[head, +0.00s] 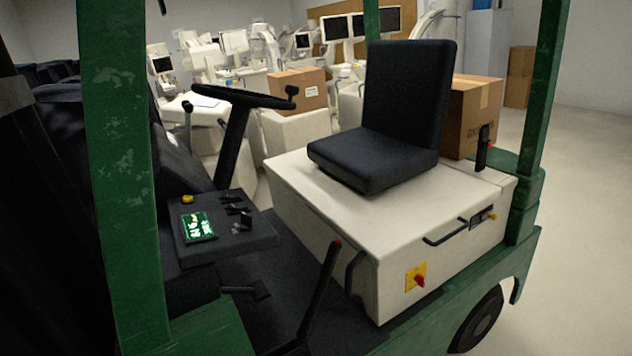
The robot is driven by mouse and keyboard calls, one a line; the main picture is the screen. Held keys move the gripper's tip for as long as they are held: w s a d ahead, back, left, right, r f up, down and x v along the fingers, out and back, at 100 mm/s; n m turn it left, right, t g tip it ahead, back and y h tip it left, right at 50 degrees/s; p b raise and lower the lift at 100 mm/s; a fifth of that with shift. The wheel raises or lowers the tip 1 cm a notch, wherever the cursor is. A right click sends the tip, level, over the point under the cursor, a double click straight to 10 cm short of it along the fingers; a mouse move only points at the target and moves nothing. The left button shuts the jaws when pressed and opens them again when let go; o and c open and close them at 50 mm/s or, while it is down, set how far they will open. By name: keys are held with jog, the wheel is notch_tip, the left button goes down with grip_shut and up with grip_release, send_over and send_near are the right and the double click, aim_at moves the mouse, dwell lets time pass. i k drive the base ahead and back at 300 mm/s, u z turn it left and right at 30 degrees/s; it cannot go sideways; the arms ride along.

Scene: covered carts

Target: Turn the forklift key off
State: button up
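The forklift fills the view, with green posts and frame (125,180), a white body (330,215) and a black seat (400,110). Its black dash panel (245,247) is left of centre and holds a lit green display (198,225), a yellow button (187,199) and small black levers (235,209). A small greyish item (240,229) right of the display may be the key; it is too small to tell its turn. A red knob (419,280) on a yellow plate is on the body's side. My gripper is not in view.
A steering wheel (238,98) rises behind the dash. A red-tipped lever (322,290) stands in front of the body, near a black handle (355,272). The left green post stands beside the dash. Cardboard boxes (297,90) and white equipment are behind. Clear floor (580,220) lies at right.

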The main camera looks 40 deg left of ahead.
aim_at(246, 219)
jog(key=u, duration=0.25)
jog(key=i, duration=1.15)
jog(key=u, duration=0.7)
